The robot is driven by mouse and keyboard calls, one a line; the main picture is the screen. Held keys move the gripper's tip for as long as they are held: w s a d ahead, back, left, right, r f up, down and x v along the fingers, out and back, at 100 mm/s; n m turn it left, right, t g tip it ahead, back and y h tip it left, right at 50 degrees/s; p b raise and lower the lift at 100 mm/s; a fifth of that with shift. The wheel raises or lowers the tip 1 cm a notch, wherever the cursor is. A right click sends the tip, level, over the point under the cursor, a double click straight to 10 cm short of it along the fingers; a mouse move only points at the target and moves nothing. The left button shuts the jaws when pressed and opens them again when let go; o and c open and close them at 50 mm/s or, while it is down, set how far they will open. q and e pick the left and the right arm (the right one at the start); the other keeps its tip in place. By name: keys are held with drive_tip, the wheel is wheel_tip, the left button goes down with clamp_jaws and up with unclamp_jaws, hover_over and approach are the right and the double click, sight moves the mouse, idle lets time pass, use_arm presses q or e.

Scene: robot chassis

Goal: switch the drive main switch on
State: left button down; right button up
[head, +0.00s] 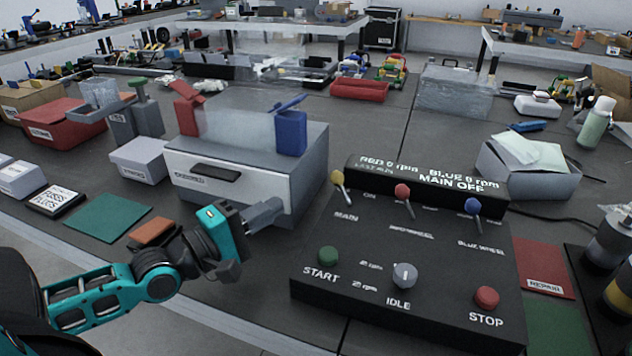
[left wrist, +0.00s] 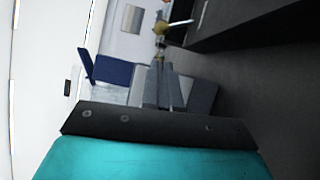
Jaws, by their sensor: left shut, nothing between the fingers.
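The black control console (head: 330,262) stands on the bench at the right. Its main switch is a lever with a yellow knob (head: 337,177), above the word MAIN at the upper left of the panel. The console's display (head: 430,178) reads MAIN OFF, with red and blue at 0 rpm. My left gripper (head: 276,208) is shut and empty, left of the yellow knob and apart from it, in front of the grey drawer box. In the left wrist view the shut fingers (left wrist: 160,72) point toward the yellow knob (left wrist: 161,29). My right gripper is not in view.
Red-knobbed (head: 402,191) and blue-knobbed (head: 473,205) levers stand right of the main switch. A green START button (head: 328,256), a dial (head: 404,275) and a red STOP button (head: 487,297) sit nearer. The grey drawer box (head: 235,180) stands behind my left gripper.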

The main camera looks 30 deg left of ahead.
sight(341, 186)
use_arm(q)
drive_tip(key=x, duration=1)
drive_tip(key=shift+b, duration=0.35)
drive_tip(key=shift+w, duration=0.1)
